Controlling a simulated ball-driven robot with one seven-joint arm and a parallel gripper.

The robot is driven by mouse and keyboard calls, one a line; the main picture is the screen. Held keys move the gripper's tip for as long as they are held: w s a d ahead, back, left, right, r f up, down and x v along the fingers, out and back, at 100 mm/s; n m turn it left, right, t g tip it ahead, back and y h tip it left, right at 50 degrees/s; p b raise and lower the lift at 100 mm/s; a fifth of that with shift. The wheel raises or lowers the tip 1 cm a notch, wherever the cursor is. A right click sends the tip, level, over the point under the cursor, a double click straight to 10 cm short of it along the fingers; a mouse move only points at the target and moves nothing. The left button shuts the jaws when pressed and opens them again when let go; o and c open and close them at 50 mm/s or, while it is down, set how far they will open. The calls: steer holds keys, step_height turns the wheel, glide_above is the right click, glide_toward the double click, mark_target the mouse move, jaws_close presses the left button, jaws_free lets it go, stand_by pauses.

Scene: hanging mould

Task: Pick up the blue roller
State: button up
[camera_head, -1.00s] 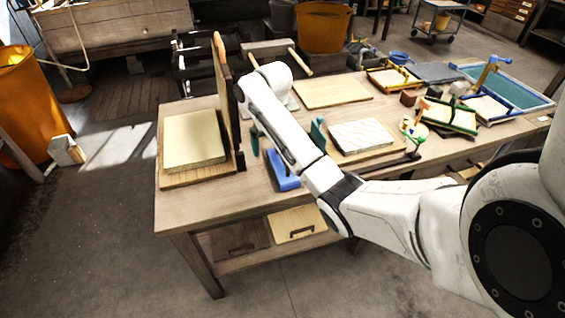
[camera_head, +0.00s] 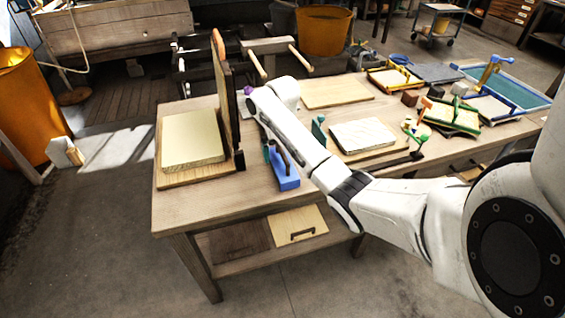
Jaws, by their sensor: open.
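A long blue thing (camera_head: 287,180), which I take to be the blue roller, lies on the wooden table (camera_head: 195,207) just left of my forearm. Its right side is close to my white arm in the picture. My gripper (camera_head: 276,154) shows only in part, below my wrist and behind the forearm. Its dark fingers are apart and reach down at the far end of the blue thing. I cannot tell whether they touch it. Nothing is seen held between them.
A pale slab on a board (camera_head: 195,141) and an upright panel (camera_head: 224,90) stand left of my gripper. A teal piece (camera_head: 319,130) and a white slab (camera_head: 362,135) lie to the right. The front left table strip is bare.

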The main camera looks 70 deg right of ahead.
steer(key=shift+f, duration=1.3)
steer(key=shift+c, duration=0.4)
steer(key=c, duration=0.9)
steer(key=shift+r, duration=0.1)
steer(key=shift+c, duration=0.5)
steer(key=shift+r, duration=0.15)
